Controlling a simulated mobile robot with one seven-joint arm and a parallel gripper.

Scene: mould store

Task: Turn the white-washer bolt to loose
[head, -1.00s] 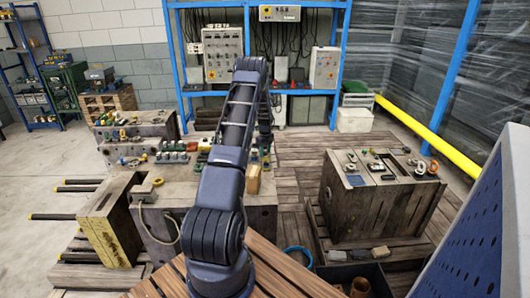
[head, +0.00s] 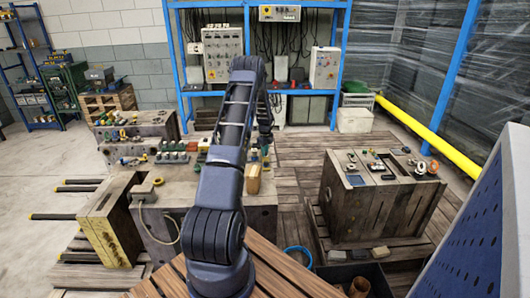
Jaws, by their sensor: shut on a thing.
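My gripper (head: 265,137) is small and partly hidden behind my own arm. Several small coloured fittings (head: 172,158) stand in rows on the block's top, left of my arm.
A tan upright block (head: 253,179) stands close to my arm's right. A second mould block (head: 375,200) with loose parts on top stands at the right. A blue rack (head: 337,75) with control boxes is behind.

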